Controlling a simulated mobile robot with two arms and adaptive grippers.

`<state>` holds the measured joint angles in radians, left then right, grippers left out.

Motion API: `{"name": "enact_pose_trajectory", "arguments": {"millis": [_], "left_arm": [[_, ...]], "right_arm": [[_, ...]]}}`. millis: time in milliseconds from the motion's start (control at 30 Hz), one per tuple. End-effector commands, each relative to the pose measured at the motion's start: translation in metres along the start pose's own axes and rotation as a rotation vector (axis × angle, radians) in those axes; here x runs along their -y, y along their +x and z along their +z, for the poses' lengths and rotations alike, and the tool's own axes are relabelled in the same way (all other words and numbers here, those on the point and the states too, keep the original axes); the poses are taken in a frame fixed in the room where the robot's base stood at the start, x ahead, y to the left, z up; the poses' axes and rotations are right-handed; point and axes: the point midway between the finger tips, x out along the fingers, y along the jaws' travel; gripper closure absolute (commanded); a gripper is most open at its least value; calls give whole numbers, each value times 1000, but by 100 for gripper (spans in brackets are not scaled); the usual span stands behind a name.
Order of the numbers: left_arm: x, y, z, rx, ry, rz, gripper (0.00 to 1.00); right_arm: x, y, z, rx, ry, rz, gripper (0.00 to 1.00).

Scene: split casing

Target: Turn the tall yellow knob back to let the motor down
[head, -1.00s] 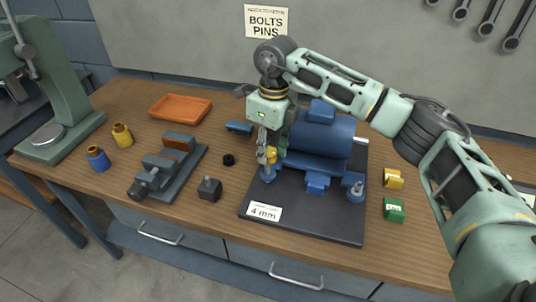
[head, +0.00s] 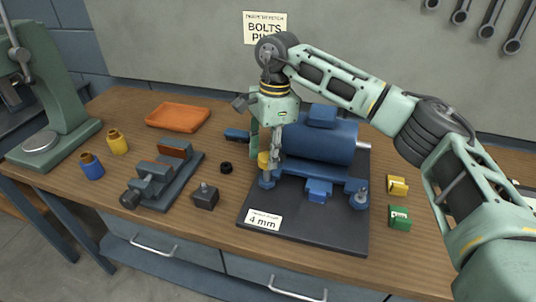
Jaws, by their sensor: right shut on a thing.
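The blue motor (head: 325,145) lies on a dark base plate (head: 320,235) that bears a "4 mm" label (head: 263,220). The tall yellow knob (head: 263,160) stands at the motor's front left corner, above a blue foot (head: 266,181). My right gripper (head: 271,160) points down from above and is shut on the yellow knob. Its fingers hide part of the knob. Any gap beneath the motor is too small to tell. My left gripper is not in view.
A grey vise (head: 160,180), a dark block (head: 204,198) and a black ring (head: 226,168) stand left of the plate. An orange tray (head: 178,117) lies behind them. Yellow (head: 397,186) and green (head: 399,218) blocks lie right of the plate.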

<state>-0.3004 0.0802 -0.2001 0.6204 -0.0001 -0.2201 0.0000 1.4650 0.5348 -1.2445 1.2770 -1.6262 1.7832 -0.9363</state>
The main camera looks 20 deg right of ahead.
Motion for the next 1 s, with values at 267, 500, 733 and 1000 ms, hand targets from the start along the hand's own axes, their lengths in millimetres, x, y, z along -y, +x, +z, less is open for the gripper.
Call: {"name": "enact_pose_trajectory", "arguments": {"millis": [267, 500, 733, 1000], "left_arm": [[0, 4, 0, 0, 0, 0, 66], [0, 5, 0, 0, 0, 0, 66], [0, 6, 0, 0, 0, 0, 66], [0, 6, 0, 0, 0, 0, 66]], "right_arm": [[3, -7, -1, 2, -257, 2, 94], [4, -7, -2, 0, -451, 15, 94], [4, -7, -4, -2, -575, 23, 94], [4, -7, -5, -3, -645, 28, 94]]}}
